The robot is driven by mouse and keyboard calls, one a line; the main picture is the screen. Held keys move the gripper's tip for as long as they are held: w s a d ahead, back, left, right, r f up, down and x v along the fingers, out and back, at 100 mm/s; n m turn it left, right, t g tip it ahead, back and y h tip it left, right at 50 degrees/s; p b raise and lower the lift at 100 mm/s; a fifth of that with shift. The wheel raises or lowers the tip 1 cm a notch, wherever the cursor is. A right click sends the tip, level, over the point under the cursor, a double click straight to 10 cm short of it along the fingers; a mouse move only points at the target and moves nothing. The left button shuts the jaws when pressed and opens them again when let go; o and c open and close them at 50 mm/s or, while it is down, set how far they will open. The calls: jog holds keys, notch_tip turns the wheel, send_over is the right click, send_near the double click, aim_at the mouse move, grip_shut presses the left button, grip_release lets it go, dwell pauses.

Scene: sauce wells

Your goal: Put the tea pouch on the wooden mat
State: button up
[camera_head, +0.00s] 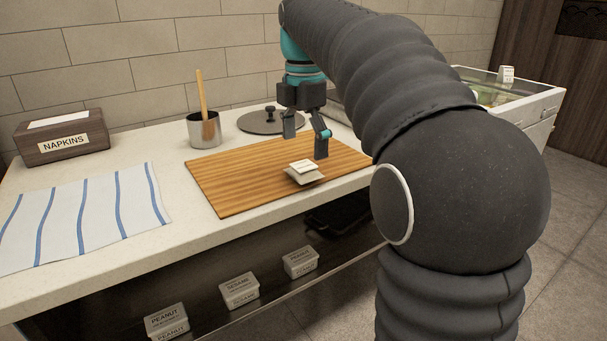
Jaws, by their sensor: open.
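The wooden mat (235,180) lies on the white counter, with parallel wood stripes. A small pale pouch with a white label, which looks like the tea pouch (305,177), is at the mat's front part, right of its middle. It appears to rest on the mat. My gripper (306,149) points down above the mat, just behind and above the pouch. Its two fingers are apart and nothing shows between them. My arm hides the mat's right end.
A napkin box (62,136), a striped cloth (85,215) and a metal cup (204,130) with a wooden handle stand left. A round dark lid (258,122) lies behind the mat. Labelled tubs (239,290) sit on a shelf below. A glass-topped bin (510,98) stands right.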

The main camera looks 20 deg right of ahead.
aim_at(304, 166)
jog(key=shift+f+b, duration=0.45)
jog(key=shift+f, duration=2.25)
jog(key=shift+r, duration=0.1)
jog(key=c, duration=1.3)
